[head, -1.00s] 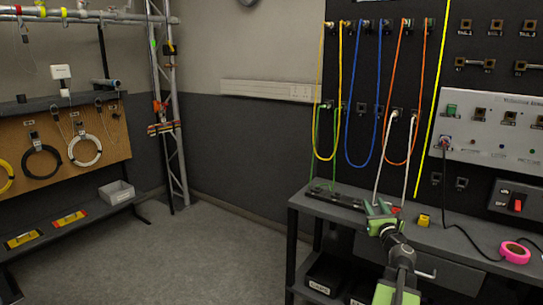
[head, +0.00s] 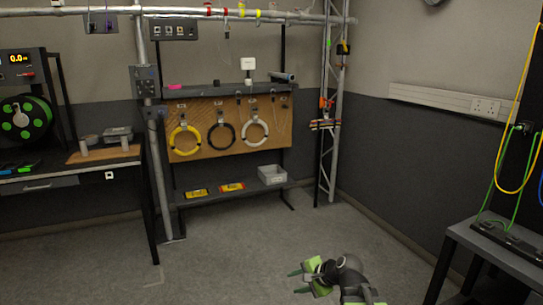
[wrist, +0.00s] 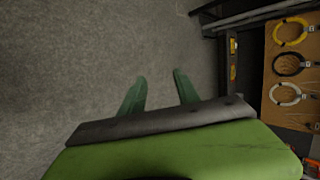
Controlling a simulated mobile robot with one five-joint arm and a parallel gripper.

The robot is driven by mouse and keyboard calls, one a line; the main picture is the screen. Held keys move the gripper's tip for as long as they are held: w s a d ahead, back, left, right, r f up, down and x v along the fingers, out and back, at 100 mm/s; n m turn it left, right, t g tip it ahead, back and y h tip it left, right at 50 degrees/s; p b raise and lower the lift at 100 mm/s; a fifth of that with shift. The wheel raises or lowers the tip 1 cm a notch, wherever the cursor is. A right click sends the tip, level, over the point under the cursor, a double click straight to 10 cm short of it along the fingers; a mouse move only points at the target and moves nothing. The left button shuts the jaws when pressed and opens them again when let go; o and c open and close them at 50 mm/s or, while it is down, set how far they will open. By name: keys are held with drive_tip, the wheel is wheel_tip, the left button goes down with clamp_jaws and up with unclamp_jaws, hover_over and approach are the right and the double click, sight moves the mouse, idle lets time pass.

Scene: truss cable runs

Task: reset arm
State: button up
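My gripper (head: 294,281) is at the bottom middle of the head view, with its green fingers pointing left. In the wrist view its two green fingers (wrist: 158,90) stand apart with only grey floor between them. It is open and empty, and it touches nothing. My arm is folded low in front of me, over bare floor.
A shelf unit with a pegboard (head: 195,152) holding yellow, black and white cable coils stands at the back. A workbench (head: 60,170) is at left. A dark table (head: 490,245) with cables above is at right. The floor (head: 215,260) between is clear.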

drive_tip(key=s+d+f+n+g+h, duration=0.3)
drive_tip(key=s+d+f+n, duration=0.1)
drive_tip(key=s+n, duration=0.2)
drive_tip(key=s+d+f+n+g+h, duration=0.3)
drive_tip(key=s+d+n, duration=0.15)
drive_tip(key=s, duration=0.25)
wheel_tip(320, 180, up, 26)
drive_tip(key=p, duration=2.5)
drive_tip(key=shift+w+a+p, duration=0.25)
drive_tip(key=shift+p, duration=0.15)
drive_tip(key=shift+f+n, duration=0.1)
drive_tip(key=shift+n, duration=0.15)
